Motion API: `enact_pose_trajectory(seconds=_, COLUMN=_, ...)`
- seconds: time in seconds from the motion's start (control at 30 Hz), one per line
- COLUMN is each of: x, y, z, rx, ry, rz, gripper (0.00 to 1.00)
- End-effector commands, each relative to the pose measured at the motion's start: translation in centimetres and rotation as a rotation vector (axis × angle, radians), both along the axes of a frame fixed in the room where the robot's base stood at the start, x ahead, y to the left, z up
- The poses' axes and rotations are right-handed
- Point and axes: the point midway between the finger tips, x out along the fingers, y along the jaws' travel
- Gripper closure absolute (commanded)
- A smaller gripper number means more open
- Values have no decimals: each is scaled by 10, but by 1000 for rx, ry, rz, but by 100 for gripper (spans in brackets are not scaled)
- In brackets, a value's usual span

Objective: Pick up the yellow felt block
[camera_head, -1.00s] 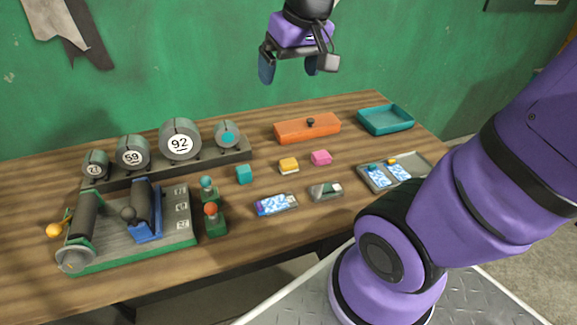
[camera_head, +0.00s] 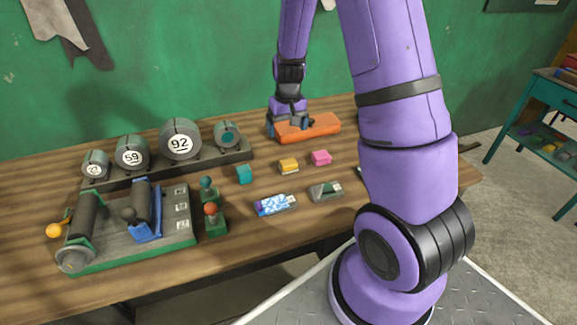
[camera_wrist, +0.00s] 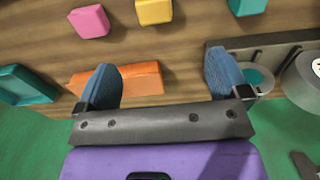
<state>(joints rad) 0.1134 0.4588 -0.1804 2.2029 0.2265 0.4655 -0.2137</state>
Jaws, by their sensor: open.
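The yellow felt block (camera_head: 289,165) lies on the wooden table between a teal block (camera_head: 244,174) and a pink block (camera_head: 321,157). In the wrist view the yellow felt block (camera_wrist: 154,11) is at the top edge, partly cut off, beyond my fingertips. My gripper (camera_head: 288,128) is open and empty, behind the yellow block towards the green wall, by the left part of the orange box. In the wrist view my gripper (camera_wrist: 163,75) has its two blue fingers wide apart, with part of the orange box showing between them.
The orange lidded box (camera_head: 322,127) is close to my gripper. A rack with numbered drums (camera_head: 180,140) stands to the left. A blue-and-white packet (camera_head: 275,204) and a grey-green piece (camera_head: 326,191) lie nearer the front. The teal tray (camera_wrist: 25,85) shows in the wrist view.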

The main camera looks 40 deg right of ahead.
Motion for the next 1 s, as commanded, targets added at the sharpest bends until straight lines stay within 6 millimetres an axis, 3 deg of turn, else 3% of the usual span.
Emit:
enact_pose_trajectory(seconds=0.1, x=2, y=-9, z=-25, rx=-6, ry=26, rz=-12, gripper=6)
enact_pose_trajectory(seconds=0.6, x=3, y=-14, z=-84, rx=-12, ry=38, rz=-17, gripper=6)
enact_pose_trajectory(seconds=0.87, x=3, y=-13, z=-100, rx=-11, ry=37, rz=-19, gripper=6)
enact_pose_trajectory(seconds=1.0, x=2, y=-9, z=-119, rx=-11, ry=38, rz=-17, gripper=6)
